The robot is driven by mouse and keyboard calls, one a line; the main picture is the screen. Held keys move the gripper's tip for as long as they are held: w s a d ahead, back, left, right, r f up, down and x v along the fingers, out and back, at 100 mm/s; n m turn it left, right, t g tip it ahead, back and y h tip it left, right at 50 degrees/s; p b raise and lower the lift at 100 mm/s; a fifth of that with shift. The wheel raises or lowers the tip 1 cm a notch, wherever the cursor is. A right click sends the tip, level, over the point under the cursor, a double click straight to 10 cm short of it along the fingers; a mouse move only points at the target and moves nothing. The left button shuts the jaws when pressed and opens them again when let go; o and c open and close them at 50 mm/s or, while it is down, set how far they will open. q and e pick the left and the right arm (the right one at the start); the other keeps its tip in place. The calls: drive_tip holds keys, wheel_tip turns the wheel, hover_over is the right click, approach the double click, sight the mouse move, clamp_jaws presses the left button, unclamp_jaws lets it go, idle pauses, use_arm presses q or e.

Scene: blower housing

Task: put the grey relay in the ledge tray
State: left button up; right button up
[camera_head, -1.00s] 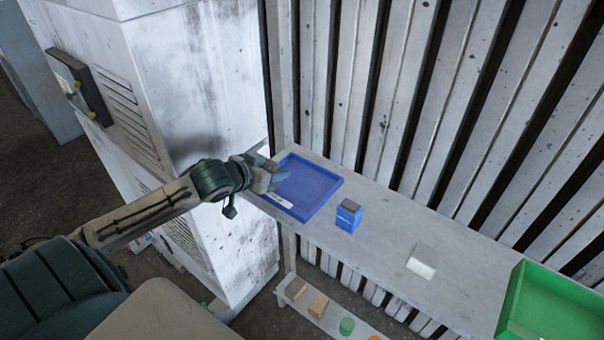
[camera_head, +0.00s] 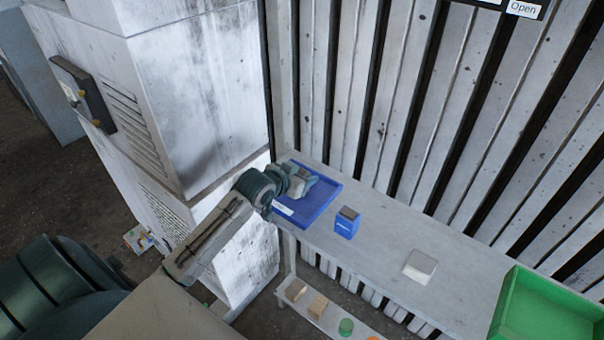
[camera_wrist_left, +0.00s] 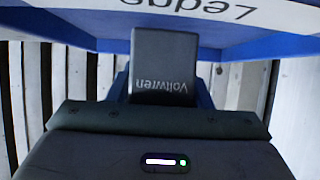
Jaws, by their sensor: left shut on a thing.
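The grey relay (camera_wrist_left: 160,62), a dark grey block marked "Voltwren", is held in my left gripper (camera_head: 306,186). In the left wrist view it stands out beyond the gripper body, in front of the tray's labelled wall. The ledge tray (camera_head: 325,200) is a shallow blue tray with a white label at the left end of the grey ledge. It also shows in the left wrist view (camera_wrist_left: 70,33), its label upside down. My left gripper is over the tray; I cannot tell whether the relay touches its floor. My right gripper is not in view.
A blue box with a dark top (camera_head: 346,226) stands right of the tray. A grey and white block (camera_head: 420,265) lies further right, before a green tray (camera_head: 510,300). A lower shelf holds tan blocks (camera_head: 317,306) and a green cylinder (camera_head: 346,326). A white cabinet (camera_head: 190,100) stands left.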

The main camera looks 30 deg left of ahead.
use_arm(q)
drive_tip(key=shift+f, duration=0.25)
drive_tip(key=o, duration=1)
drive_tip(key=shift+f, duration=0.1)
drive_tip(key=shift+o, duration=0.2)
drive_tip(key=shift+s, duration=0.2)
drive_tip(key=b+v, duration=0.1)
drive_tip(key=v, duration=0.8)
drive_tip(key=shift+s+a+r+b, duration=0.1)
drive_tip(key=shift+s+r+b, duration=0.15)
drive_tip(key=shift+r+b, duration=0.1)
drive_tip(key=shift+v, duration=1)
